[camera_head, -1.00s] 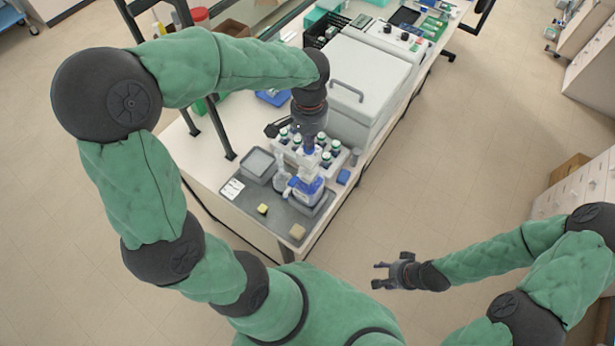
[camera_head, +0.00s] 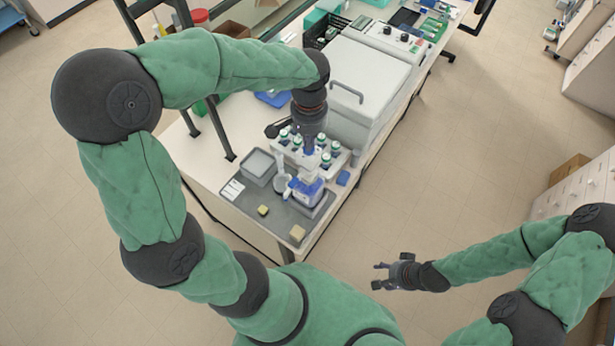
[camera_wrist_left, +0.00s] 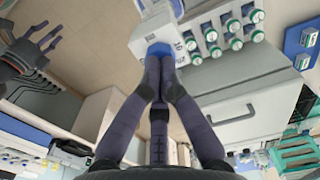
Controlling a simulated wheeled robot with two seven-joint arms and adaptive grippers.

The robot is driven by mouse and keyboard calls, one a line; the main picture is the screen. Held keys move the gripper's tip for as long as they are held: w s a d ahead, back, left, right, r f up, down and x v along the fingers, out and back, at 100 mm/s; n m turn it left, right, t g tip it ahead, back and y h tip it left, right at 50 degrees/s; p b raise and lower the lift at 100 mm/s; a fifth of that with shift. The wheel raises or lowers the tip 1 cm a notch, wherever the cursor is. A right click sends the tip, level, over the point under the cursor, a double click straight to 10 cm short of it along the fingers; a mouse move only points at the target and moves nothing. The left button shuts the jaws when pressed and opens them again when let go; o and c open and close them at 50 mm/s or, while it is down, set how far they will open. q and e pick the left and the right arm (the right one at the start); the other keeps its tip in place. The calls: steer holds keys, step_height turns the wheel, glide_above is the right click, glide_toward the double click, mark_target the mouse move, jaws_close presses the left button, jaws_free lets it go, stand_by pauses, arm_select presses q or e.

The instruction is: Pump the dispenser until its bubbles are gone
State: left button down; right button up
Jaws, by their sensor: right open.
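Bubbles are too small to make out. My right gripper (camera_head: 381,275) is open and empty, out over the floor, right of the bench.
A white rack (camera_head: 335,160) of green-capped bottles stands just behind the dispenser. A grey tray (camera_head: 257,167) and a small glass flask (camera_head: 280,184) stand to its left. A yellow block (camera_head: 263,210) and a tan block (camera_head: 297,232) lie in front. A large grey lidded machine (camera_head: 365,85) stands behind.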

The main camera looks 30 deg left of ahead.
arm_select(q)
steer(key=shift+r+p, duration=1.7)
steer(key=shift+r, duration=0.85)
steer(key=shift+f, duration=0.3)
steer(key=shift+f+b, duration=2.05)
steer(key=shift+f, duration=0.4)
steer(key=shift+s+f, duration=0.1)
steer(key=shift+f, duration=0.05)
steer(key=shift+r+p, duration=1.95)
steer(key=shift+r, duration=0.85)
